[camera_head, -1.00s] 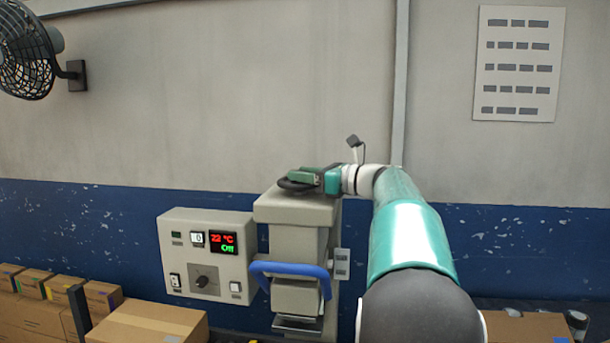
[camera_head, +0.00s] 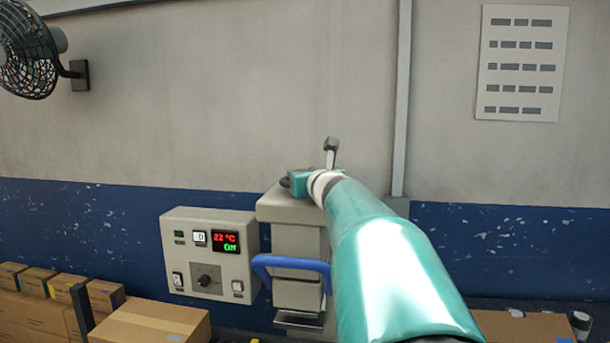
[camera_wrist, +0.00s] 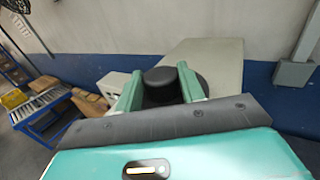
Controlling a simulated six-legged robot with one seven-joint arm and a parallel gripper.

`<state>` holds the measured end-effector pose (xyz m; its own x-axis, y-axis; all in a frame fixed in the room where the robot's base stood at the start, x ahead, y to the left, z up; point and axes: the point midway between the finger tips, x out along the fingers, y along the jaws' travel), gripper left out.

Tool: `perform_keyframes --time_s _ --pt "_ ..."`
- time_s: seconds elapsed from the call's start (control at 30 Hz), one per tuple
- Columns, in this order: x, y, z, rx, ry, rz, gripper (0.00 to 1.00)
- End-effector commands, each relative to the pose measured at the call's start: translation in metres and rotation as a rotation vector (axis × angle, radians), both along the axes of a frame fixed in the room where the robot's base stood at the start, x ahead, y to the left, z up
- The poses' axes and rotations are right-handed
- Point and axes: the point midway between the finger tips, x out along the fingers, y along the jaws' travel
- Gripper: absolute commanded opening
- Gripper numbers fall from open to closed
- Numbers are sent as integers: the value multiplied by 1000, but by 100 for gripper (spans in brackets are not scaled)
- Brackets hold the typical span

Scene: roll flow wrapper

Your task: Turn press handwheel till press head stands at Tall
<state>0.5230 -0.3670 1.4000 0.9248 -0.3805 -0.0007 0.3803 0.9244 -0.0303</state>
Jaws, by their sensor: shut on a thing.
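The press (camera_head: 292,210) stands at the middle of the head view, a beige column with a blue bar handle (camera_head: 290,262) on its front. The dark handwheel lies on the press top; its edge (camera_head: 284,182) shows left of my gripper, and most of it is hidden by my arm. In the wrist view the black hub or knob of the handwheel (camera_wrist: 160,80) sits between my green fingers. My gripper (camera_wrist: 158,88) is shut on it, and the gripper (camera_head: 300,182) also shows at the press top in the head view. The height scale is not readable.
A control box (camera_head: 209,255) with a red and green display, reading 22 °C and Off, stands left of the press. Cardboard boxes (camera_head: 150,325) lie at the lower left. A fan (camera_head: 28,50) hangs on the wall. A pipe (camera_head: 402,100) runs up the wall behind my arm.

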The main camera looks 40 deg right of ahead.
Motion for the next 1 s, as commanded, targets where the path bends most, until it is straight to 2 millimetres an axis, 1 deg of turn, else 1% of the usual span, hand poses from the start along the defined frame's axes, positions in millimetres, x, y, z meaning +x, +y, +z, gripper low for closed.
perform_keyframes --time_s 0.27,0.7,0.73,0.77,0.8,0.83,1.0 --pt "0 1 -1 0 2 -63 16" --pt "0 0 -1 0 1 -71 16" --pt "0 0 -1 0 1 -71 45" --pt "0 0 -1 0 1 -71 51" --pt "0 0 -1 0 1 -70 58" --pt "0 0 -1 0 1 -70 61" --pt "0 0 0 0 0 -70 61"
